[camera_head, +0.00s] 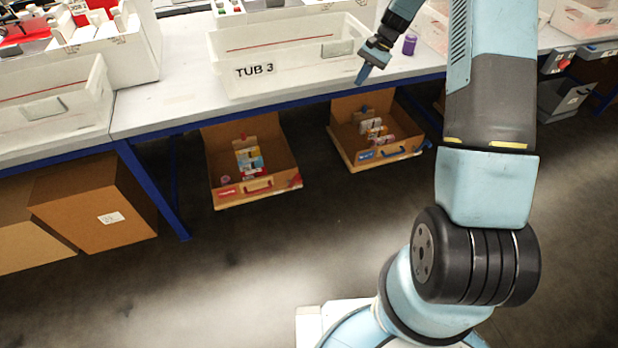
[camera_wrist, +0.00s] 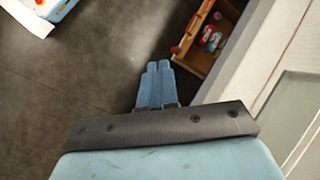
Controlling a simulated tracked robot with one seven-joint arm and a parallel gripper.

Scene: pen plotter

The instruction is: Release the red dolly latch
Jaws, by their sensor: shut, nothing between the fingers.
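Two open brown dollies sit on the floor under the table. The left dolly (camera_head: 219,152) has a red handle-like latch (camera_head: 257,187) and a red label on its front. The right dolly (camera_head: 345,146) has a blue one (camera_head: 393,151) and a blue label. My gripper (camera_head: 363,75) hangs in front of the table edge, above the dollies and apart from both. Its blue fingers (camera_wrist: 157,66) are together and empty in the wrist view. There, a dolly (camera_wrist: 193,62) with red parts along its edge lies beyond the fingertips, partly cut off by the table.
The white table (camera_head: 160,110) with a blue frame overhangs the dollies. A clear tub marked TUB 3 (camera_head: 222,80) and a purple container (camera_head: 410,44) stand on it. Cardboard boxes (camera_head: 130,232) are at the left. The floor in front is clear.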

